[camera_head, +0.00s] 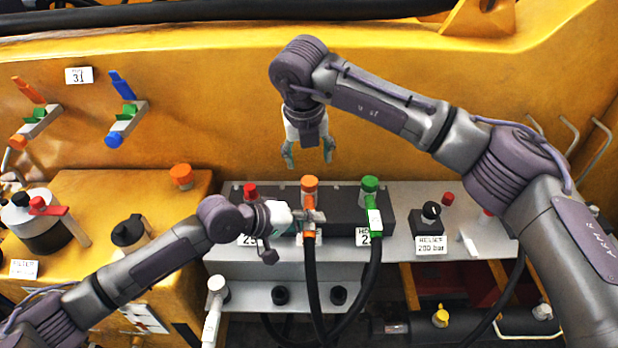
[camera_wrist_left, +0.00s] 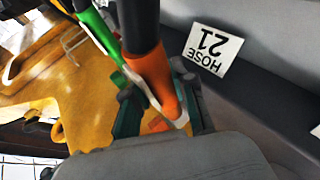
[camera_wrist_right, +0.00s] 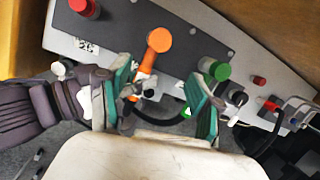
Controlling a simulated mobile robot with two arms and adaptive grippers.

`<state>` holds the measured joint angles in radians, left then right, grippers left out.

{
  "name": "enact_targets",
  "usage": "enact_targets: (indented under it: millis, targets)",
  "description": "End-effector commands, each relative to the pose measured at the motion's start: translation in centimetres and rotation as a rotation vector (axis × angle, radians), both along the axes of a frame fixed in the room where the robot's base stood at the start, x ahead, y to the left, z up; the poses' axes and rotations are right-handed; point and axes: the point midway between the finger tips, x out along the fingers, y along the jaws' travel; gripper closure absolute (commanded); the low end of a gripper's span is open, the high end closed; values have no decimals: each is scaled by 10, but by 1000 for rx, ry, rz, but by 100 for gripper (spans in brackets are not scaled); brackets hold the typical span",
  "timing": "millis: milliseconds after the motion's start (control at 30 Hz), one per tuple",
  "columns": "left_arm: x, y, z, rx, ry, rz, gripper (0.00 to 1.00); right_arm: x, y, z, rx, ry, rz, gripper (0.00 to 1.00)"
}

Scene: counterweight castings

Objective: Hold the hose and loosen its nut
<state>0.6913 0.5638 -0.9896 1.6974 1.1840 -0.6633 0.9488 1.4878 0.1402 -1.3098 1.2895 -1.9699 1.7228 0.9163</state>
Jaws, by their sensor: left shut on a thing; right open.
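The orange-marked hose (camera_head: 313,285) is black with an orange upper end and runs down from an orange nut (camera_head: 309,185) on the dark block. My left gripper (camera_head: 312,216) is shut on the hose's orange end, just below the nut. In the left wrist view the orange end (camera_wrist_left: 152,72) sits between its fingers.
A green-capped hose (camera_head: 374,225) stands close to the right, and a red cap (camera_head: 250,191) to the left. The dark block (camera_head: 342,208) sits on a grey shelf (camera_head: 470,205). A "HOSE 21" label (camera_wrist_left: 212,48) shows in the left wrist view. The yellow wall (camera_head: 200,110) rises behind.

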Motion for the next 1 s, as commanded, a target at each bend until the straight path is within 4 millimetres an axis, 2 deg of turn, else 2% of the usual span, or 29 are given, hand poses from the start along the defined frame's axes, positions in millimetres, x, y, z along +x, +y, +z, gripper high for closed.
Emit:
enact_targets:
  millis: [200, 467, 567, 1000]
  targets:
    - [0, 0, -1, 1, 1, 1, 100, -6, 9, 9, 49, -114, -288, 35]
    - [0, 1, -1, 1, 1, 1, 100, -7, 11, 9, 82, -164, -417, 35]
    - [0, 0, -1, 1, 1, 1, 100, -3, 10, -3, 82, -164, -421, 35]
    - [0, 0, -1, 1, 1, 1, 100, 27, 1, -78, 82, -163, -419, 35]
